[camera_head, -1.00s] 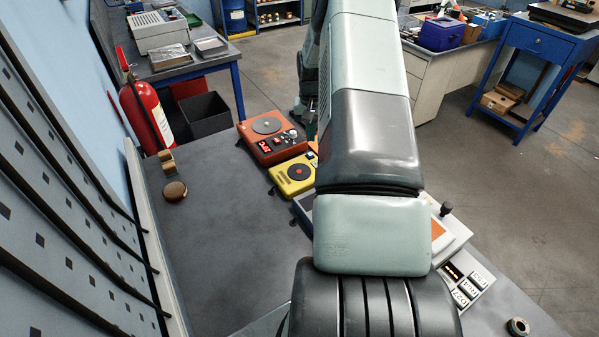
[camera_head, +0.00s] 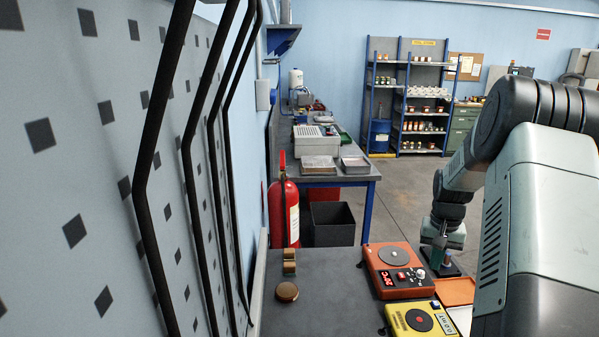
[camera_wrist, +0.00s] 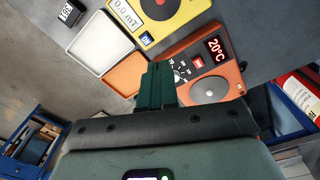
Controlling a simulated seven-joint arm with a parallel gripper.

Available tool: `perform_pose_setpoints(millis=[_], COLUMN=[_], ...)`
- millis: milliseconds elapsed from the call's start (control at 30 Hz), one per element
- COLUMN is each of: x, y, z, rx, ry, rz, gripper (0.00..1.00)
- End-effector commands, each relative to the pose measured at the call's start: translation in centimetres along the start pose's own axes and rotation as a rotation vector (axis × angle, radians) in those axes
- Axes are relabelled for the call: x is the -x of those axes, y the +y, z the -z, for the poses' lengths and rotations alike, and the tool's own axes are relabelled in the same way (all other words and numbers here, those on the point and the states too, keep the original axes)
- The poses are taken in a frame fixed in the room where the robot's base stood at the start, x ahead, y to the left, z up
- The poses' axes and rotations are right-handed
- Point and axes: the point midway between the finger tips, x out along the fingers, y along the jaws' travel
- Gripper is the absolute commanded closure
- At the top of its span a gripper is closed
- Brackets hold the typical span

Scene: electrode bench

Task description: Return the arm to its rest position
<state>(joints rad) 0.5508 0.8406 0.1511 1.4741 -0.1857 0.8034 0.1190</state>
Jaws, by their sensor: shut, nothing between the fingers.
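My gripper (camera_wrist: 156,85) shows in the wrist view as dark green fingers closed together, with nothing between them.
A yellow device (camera_head: 398,325), an orange tray (camera_wrist: 124,77) and a white tray (camera_wrist: 88,50) stand close by. A fire extinguisher (camera_head: 283,215) stands beyond the bench.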

Motion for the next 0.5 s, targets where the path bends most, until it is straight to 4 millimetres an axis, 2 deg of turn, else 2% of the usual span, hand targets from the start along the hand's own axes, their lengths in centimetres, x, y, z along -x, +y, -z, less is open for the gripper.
perform_pose_setpoints(millis=[33, 200, 367, 500], x=[3.5, 12.8, 19.8, 24.5], y=[-1.6, -5.8, -8.7, -10.3], z=[-0.7, -5.0, -10.9, -17.1], rx=[0.038, 0.148, 0.241, 0.317], ry=[0.028, 0.087, 0.146, 0.198], rz=[-0.008, -0.028, -0.034, -0.026], gripper=[1.00, 1.00, 1.00, 1.00])
